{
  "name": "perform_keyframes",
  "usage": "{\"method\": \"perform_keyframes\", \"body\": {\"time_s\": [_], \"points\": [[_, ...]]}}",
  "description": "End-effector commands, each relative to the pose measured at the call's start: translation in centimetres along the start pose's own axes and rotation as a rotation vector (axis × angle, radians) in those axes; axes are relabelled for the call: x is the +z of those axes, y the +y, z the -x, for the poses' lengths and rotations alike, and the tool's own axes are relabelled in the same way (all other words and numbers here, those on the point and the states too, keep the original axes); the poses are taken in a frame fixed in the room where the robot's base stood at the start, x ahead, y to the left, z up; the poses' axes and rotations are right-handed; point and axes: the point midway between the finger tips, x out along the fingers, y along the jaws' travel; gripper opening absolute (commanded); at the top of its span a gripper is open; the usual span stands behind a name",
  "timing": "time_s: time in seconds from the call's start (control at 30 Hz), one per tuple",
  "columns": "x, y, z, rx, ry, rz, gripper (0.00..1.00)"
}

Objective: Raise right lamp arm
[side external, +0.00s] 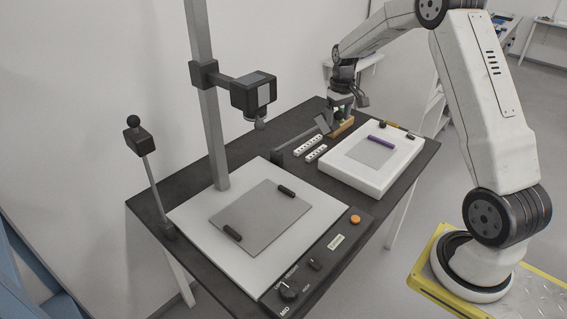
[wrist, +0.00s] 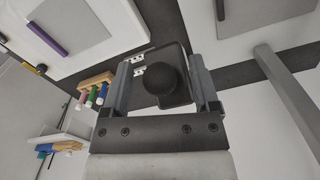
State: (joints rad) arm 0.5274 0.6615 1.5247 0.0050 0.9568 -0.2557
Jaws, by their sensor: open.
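The right lamp arm (side external: 292,147) lies low beside the copy stand, its rod slanting up slightly to a dark lamp head (side external: 323,124). In the wrist view the lamp head (wrist: 182,92) sits behind a round black knob (wrist: 158,78). My gripper (wrist: 162,68) is open, with one finger on each side of the knob; whether either finger touches it I cannot tell. In the side view my gripper (side external: 345,108) is down by the lamp head and hides the knob. The left lamp arm (side external: 153,182) stands nearly upright with its own ball knob (side external: 133,120).
The stand's column (side external: 207,130) carries a camera (side external: 254,92) above the white base (side external: 190,215). A wooden rack (side external: 341,127) with coloured tools stands close to my gripper. A white panel (side external: 350,179) with a purple bar (side external: 381,142) and scale strips (side external: 308,145) are nearby.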

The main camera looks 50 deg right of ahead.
Motion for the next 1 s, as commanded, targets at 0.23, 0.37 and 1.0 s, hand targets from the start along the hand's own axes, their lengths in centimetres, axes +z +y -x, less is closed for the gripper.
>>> {"method": "perform_keyframes", "body": {"time_s": [0.23, 0.37, 1.0], "points": [[-0.01, 0.01, 0.03, 0.000, 0.000, 0.000, 0.27], [-0.01, 0.00, 0.04, 0.000, 0.000, 0.000, 0.00], [-0.03, 0.00, 0.09, 0.000, 0.001, 0.000, 0.00]]}}
